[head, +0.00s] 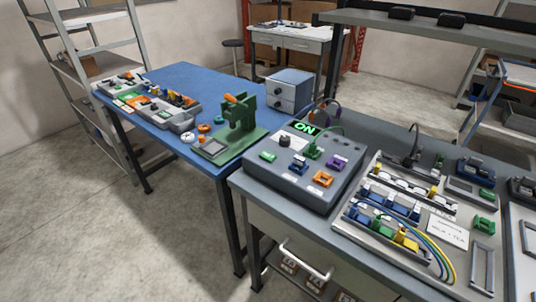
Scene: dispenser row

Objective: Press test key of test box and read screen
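The test box (288,186) is a grey box with a sloped top on the front left of the grey bench. Its screen (305,128) at the top back edge shows "ON" in bright green letters. A black round knob or key (284,141) stands on the panel; I cannot tell whether it is the test key. Green, blue, purple and orange connector blocks sit on the panel, and a green cable arches into one green block (312,151). Neither of my grippers is in view.
Right of the box, a light board (380,238) holds trays of coloured connectors and a wire bundle. A blue-topped table (185,80) at left bears a green press (238,115) and parts trays. Open floor (60,220) lies at left. A drawer handle (305,262) juts below the bench.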

